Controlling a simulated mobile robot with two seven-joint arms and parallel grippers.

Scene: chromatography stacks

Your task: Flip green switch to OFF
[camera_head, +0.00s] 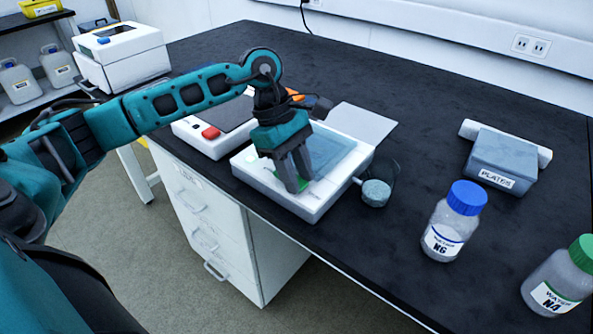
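A white device (322,208) with a grey-blue top plate (338,155) sits near the front edge of the black bench. A small patch of green (303,184), which looks like the green switch, shows on its front part at my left gripper's fingertips. My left gripper (297,185) points down over the device, its fingers close together at the green patch. The fingers cover most of the switch, so its position is hidden, and I cannot tell whether they touch it. My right gripper is not in view.
A second white device with a red switch (211,132) stands just left. A round grey-green knob or pad (376,192) sticks out at right. A blue-capped bottle (454,222), a green-capped bottle (562,275) and a PLATES box (502,162) stand further right.

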